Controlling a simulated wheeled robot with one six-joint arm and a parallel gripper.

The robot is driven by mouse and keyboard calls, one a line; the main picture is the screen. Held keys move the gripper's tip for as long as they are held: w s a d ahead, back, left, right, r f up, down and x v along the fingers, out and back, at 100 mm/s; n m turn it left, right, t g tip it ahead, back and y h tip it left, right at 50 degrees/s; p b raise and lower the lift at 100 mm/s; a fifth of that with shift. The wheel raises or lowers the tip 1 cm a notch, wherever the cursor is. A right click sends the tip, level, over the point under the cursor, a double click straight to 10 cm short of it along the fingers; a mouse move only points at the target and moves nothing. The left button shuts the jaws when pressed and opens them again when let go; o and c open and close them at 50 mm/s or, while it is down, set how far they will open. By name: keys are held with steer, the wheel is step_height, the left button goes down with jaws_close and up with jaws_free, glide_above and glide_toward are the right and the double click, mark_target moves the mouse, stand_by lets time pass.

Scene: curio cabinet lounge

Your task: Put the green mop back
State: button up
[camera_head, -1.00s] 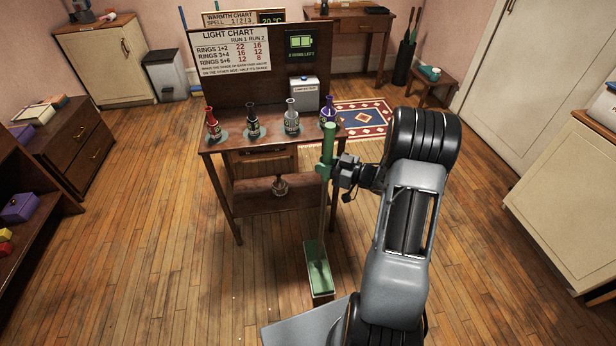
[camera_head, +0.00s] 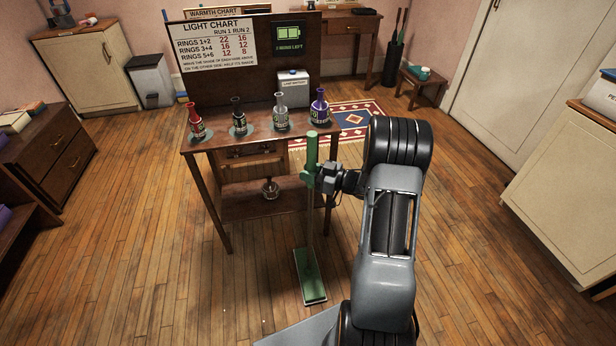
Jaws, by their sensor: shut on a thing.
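The green mop (camera_head: 310,276) stands nearly upright in front of the right part of the wooden table, with a flat green head low down and a thin shaft. I cannot tell whether the head touches the floor. My gripper (camera_head: 314,178) is shut on the mop's thick green upper handle (camera_head: 312,150), reaching it from the right. The fingertips are partly hidden by the handle and the dark gripper body.
The wooden table (camera_head: 230,143) holds several coloured bottles, with a white box (camera_head: 293,88) behind and a small vessel (camera_head: 270,189) on its lower shelf. A dark umbrella-type stand (camera_head: 393,60) is at the back right. Open floor (camera_head: 130,240) lies left of the table.

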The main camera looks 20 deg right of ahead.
steer(key=shift+r, duration=0.1)
steer(key=o, duration=0.6)
steer(key=shift+f, duration=0.2)
steer(key=shift+c, duration=0.2)
steer(key=o, duration=0.4)
steer(key=shift+o, duration=0.2)
steer(key=shift+r, duration=0.15)
steer(key=p+v, duration=0.1)
steer(key=v, duration=1.1)
steer(key=shift+s, duration=0.1)
